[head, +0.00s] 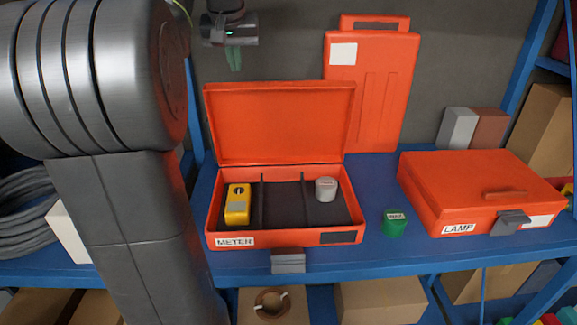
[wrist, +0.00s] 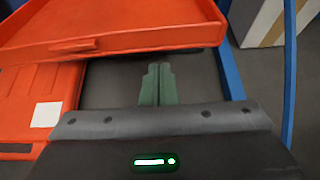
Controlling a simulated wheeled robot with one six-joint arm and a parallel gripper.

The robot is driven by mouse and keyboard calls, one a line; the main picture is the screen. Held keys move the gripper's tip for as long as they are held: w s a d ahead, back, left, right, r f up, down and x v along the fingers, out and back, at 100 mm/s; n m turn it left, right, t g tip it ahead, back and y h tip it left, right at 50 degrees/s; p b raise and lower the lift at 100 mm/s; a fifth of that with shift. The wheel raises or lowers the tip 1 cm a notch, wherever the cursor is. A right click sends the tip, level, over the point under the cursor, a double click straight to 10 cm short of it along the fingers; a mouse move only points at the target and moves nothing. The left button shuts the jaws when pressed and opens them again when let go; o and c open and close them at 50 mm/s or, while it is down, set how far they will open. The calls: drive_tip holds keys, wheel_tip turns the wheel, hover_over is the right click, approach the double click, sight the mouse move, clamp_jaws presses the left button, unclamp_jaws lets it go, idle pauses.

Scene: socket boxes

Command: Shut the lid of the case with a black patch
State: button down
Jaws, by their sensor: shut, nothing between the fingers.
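The orange case labelled METER (head: 283,238) sits on the blue shelf with a black patch (head: 338,237) at the right of its front wall. Its lid (head: 280,120) stands open, leaning back behind the box. Inside are a yellow meter (head: 237,204) on the left and a grey cylinder (head: 326,189) on the right, with thin dividers. My gripper (head: 234,60) shows above the lid's top edge, left of its middle. In the wrist view, its green fingers (wrist: 158,84) are together and empty. An orange panel with a small handle (wrist: 75,46), apparently the lid's outside, lies near them.
A shut orange LAMP case (head: 480,190) stands to the right. A green cylinder (head: 395,223) stands between the cases. Another orange case (head: 366,95) stands upright behind, right of the lid. Grey and brown blocks (head: 473,128) stand at the back right.

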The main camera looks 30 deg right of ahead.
drive_tip(key=shift+r, duration=0.1)
idle(0.4)
drive_tip(key=shift+w+d+r+p, duration=0.15)
drive_tip(key=shift+w+d+p, duration=0.1)
drive_tip(key=shift+w+p, duration=0.35)
drive_tip(key=shift+s+b+x, duration=0.2)
drive_tip(key=shift+b+x, duration=1.85)
drive_tip(key=shift+x, duration=2.4)
drive_tip(key=s+a+b, duration=0.1)
drive_tip(key=s, duration=0.1)
drive_tip(key=s+a+f+b, duration=0.1)
drive_tip(key=s, duration=0.1)
drive_tip(key=s+a+b, duration=0.1)
drive_tip(key=s, duration=0.2)
drive_tip(key=shift+s+a+f, duration=0.1)
drive_tip(key=shift+a+f, duration=0.2)
wheel_tip(320, 180, up, 5)
drive_tip(key=p, duration=0.4)
drive_tip(key=shift+p, duration=0.35)
drive_tip(key=shift+f, duration=0.2)
